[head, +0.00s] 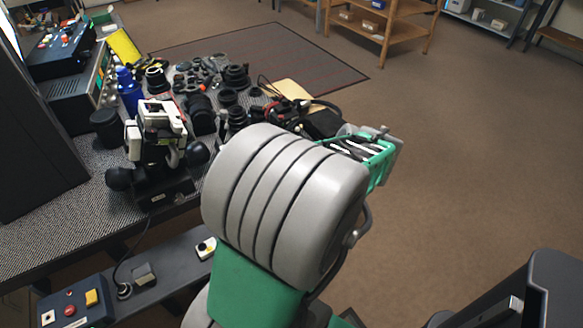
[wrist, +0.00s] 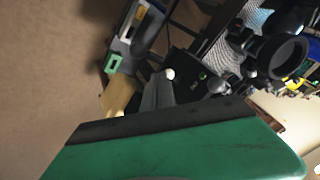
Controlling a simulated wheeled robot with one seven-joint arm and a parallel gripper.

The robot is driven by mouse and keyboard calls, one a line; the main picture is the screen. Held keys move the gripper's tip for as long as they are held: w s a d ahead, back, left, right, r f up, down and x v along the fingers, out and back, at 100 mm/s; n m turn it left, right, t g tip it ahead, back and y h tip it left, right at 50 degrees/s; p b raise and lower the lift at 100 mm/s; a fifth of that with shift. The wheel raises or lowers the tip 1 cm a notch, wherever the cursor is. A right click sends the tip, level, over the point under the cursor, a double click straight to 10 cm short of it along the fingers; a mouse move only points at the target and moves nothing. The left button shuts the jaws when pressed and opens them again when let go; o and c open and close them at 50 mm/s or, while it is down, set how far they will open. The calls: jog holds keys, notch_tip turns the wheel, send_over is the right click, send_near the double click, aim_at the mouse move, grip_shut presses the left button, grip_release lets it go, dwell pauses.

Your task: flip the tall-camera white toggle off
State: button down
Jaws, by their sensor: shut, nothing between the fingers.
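A tall white-and-black camera (head: 160,128) stands upright on a dark base (head: 157,197) near the front edge of the bench in the head view. I cannot make out a white toggle on it with certainty. In the wrist view, my gripper (wrist: 158,92) shows as grey fingers, shut and empty, beyond my green wrist housing. A small white rounded tip (wrist: 169,74) shows at their end, against a dark plate (wrist: 195,75); I cannot tell whether it is a toggle or touches the fingers. In the head view, my grey arm hides the gripper.
The patterned bench (head: 45,235) holds many lenses, a blue bottle (head: 129,90) and instrument boxes (head: 80,95). A lower ledge carries a button box (head: 75,308) and small switches (head: 145,273).

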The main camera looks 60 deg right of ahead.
jog(key=shift+w+d, duration=0.3)
jog(key=shift+d, duration=0.45)
jog(key=shift+s+r, duration=0.1)
jog(key=s+f+p+v, duration=0.1)
jog(key=s+p+v, duration=0.1)
jog(key=v, duration=1)
jog(key=shift+d, duration=0.3)
jog(key=shift+s, duration=0.1)
